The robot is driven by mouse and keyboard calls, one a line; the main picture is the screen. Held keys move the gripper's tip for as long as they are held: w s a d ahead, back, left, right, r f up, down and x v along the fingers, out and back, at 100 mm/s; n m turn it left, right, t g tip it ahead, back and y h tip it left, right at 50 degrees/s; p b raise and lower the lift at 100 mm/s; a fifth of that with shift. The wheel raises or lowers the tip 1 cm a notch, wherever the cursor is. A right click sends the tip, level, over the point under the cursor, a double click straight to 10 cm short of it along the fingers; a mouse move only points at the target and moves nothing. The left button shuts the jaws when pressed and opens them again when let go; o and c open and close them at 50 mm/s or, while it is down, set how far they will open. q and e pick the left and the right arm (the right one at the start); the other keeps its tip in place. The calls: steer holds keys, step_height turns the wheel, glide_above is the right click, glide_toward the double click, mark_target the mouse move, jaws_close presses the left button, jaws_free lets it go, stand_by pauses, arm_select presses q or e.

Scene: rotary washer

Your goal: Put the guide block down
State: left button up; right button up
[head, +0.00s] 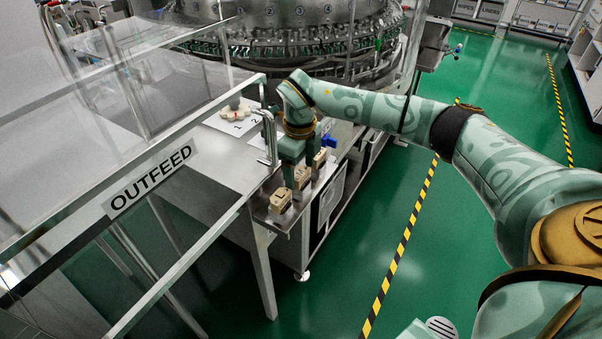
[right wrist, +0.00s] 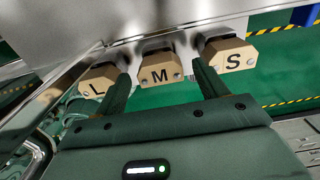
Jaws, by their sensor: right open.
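Three tan guide blocks sit in a row on a small metal shelf at the machine's side. Block L (head: 280,200) is nearest, block M (head: 302,177) is in the middle, and block S (head: 320,158) is farthest. In the right wrist view, block L (right wrist: 98,80) is left, block M (right wrist: 161,70) central and block S (right wrist: 231,57) right. My right gripper (head: 294,172) is over the row. Its open fingers (right wrist: 163,88) stand either side of block M, with visible gaps. Whether block M rests fully on its seat is unclear. My left gripper is out of view.
The metal shelf (head: 262,212) has a bent metal handle (head: 268,135) close by. Clear guard panels with an OUTFEED sign (head: 150,180) stand left. The rotary machine (head: 300,40) is at the back. Green floor (head: 400,250) is free at right.

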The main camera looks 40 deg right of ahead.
mark_target(300, 172)
arm_select(q)
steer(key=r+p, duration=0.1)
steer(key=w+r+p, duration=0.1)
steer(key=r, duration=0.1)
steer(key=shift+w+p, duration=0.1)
steer(key=shift+p, duration=0.2)
arm_select(e)
step_height(300, 172, up, 9)
steer(key=shift+r, duration=0.1)
stand_by(0.7)
